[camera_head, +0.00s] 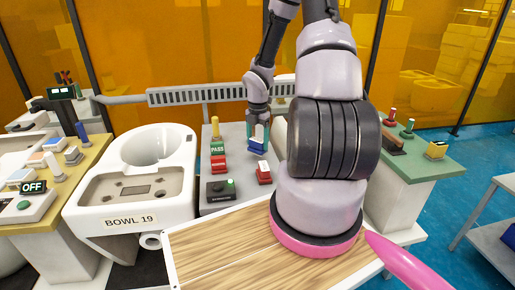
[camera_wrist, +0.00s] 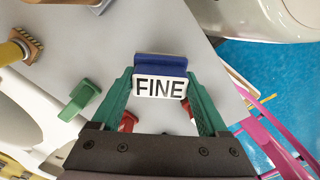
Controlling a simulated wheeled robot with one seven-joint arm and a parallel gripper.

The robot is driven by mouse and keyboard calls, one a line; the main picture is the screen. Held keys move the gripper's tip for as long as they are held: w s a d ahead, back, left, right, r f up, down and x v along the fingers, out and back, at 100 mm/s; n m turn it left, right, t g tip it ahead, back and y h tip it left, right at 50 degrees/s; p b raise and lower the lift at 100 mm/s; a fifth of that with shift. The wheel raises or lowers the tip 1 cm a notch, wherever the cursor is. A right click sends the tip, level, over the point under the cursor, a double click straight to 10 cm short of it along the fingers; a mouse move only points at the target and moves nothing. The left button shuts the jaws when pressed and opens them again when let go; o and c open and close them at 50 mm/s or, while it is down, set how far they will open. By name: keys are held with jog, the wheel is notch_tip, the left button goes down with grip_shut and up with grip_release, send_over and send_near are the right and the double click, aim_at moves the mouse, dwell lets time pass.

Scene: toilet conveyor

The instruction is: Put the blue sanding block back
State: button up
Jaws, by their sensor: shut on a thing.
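My gripper (camera_head: 258,122) hangs over the grey counter in the middle of the head view. It is shut on the blue sanding block (camera_head: 259,145). In the wrist view the block's blue part (camera_wrist: 160,64) sits between the two green fingers, and its white face (camera_wrist: 160,88) reads "FINE". The block appears held above the counter, but the exact gap is hard to judge. A red block (camera_head: 264,172) with a white top stands on the counter just in front of and below it. In the wrist view, red parts show behind the fingers, mostly hidden.
A green "PASS" piece (camera_head: 217,149), another red block (camera_head: 218,162), a yellow-handled tool (camera_head: 215,125) and a black button box (camera_head: 219,190) stand left on the counter. The white toilet bowl (camera_head: 124,219) is further left. My arm hides part of the counter's right side.

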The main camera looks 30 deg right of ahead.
aim_at(257, 147)
jog(key=shift+f, duration=1.4)
jog(key=shift+f, duration=0.1)
jog(key=o, duration=1.3)
